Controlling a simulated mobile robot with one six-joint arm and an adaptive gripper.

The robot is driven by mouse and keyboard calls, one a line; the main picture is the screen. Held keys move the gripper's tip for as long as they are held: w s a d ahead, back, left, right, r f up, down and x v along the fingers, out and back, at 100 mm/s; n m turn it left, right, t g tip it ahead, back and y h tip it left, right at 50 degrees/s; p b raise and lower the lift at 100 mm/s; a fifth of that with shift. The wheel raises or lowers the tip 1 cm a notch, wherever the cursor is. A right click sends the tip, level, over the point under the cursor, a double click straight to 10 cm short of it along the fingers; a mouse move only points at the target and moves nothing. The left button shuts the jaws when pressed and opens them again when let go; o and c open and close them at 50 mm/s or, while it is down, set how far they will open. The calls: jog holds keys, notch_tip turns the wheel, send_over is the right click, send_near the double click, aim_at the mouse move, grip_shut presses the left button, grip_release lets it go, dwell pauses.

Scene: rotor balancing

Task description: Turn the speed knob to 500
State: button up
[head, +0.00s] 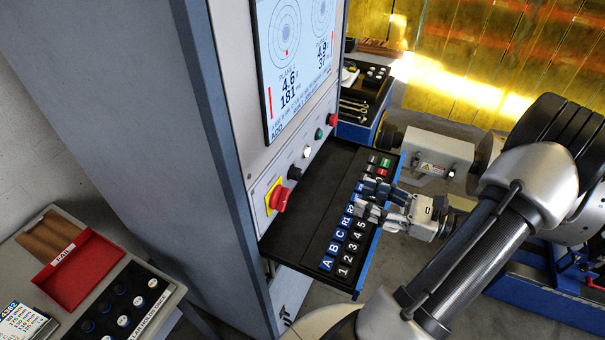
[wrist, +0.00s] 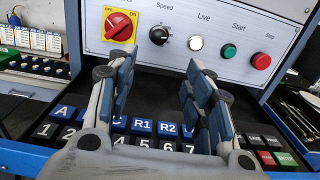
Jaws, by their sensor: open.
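The speed knob (wrist: 159,35) is a small black knob on the grey control panel (wrist: 270,22), under the label "Speed". It also shows in the head view (head: 294,173). The scale marks beside it are too small to read, so I cannot tell its setting. My gripper (wrist: 157,72) is open and empty, with its two fingers apart. In the wrist view the knob appears above the gap between the fingertips. In the head view my gripper (head: 366,200) is over the keyboard tray, to the right of the panel and clear of the knob.
A red rotary switch on yellow (wrist: 119,26) is left of the knob. A white Live button (wrist: 196,43), green Start button (wrist: 229,51) and red Stop button (wrist: 261,62) are to its right. The lettered and numbered keys (head: 333,248) lie below my gripper. A screen (head: 292,50) is above.

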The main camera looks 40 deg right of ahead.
aim_at(300, 175)
jog(key=b+x, duration=0.1)
jog(key=x, duration=1.5)
jog(key=shift+w+a, duration=0.25)
jog(key=shift+w, duration=0.1)
jog(key=shift+r, duration=0.1)
jog(key=c, duration=1.1)
